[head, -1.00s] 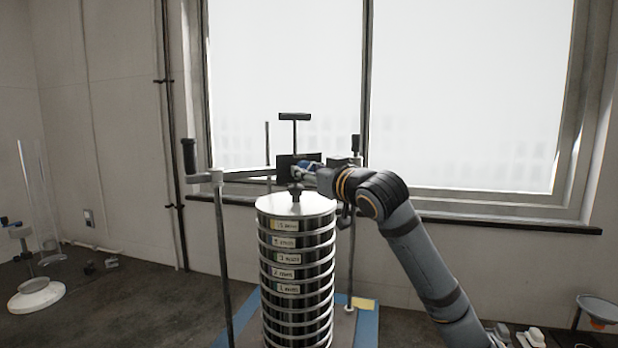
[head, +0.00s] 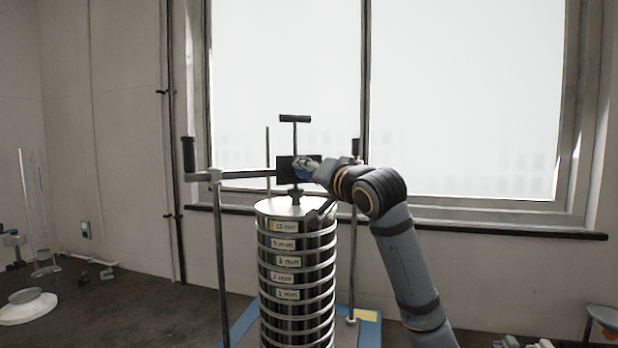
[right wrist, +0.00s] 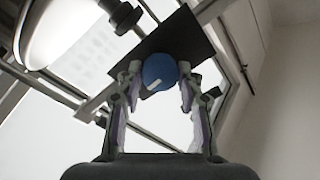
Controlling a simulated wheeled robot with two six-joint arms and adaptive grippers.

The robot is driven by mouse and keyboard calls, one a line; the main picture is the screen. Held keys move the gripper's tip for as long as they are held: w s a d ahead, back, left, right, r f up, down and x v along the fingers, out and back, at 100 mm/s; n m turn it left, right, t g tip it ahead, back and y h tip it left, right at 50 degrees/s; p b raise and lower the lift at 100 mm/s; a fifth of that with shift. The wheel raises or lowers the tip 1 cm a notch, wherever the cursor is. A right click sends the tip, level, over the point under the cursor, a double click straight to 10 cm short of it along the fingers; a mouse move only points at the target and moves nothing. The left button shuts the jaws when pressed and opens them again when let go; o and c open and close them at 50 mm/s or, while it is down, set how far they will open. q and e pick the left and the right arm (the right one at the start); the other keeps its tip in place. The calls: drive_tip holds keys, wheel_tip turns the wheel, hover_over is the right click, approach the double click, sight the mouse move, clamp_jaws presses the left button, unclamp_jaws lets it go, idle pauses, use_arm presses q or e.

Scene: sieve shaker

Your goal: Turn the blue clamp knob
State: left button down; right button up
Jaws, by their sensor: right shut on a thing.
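The blue clamp knob (right wrist: 160,72) shows in the right wrist view as a round face with a white mark. It sits between the two fingers of my right gripper (right wrist: 160,78), which is shut on it. In the head view, only a little of the blue knob (head: 301,174) shows beside my gripper, in front of the black clamp plate (head: 284,170). The plate sits on a crossbar (head: 248,174) above the sieve stack (head: 297,262). A black T-handle (head: 295,119) rises above it. My left gripper is not in view.
A post (head: 221,260) with a black handle (head: 189,154) stands left of the stack. The blue base (head: 368,330) lies beneath it. A glass cylinder (head: 40,245) and white dish (head: 27,307) are at far left. A window is behind.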

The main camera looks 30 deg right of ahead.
drive_tip(key=shift+m, duration=0.6)
drive_tip(key=o, duration=1.2)
drive_tip(key=shift+s, duration=0.1)
drive_tip(key=shift+s+a+f, duration=0.1)
drive_tip(key=shift+s+a, duration=0.05)
drive_tip(key=shift+s, duration=1.65)
drive_tip(key=shift+s+a+f, duration=0.1)
drive_tip(key=shift+s+a, duration=0.05)
drive_tip(key=shift+s, duration=1.65)
drive_tip(key=shift+r, duration=0.1)
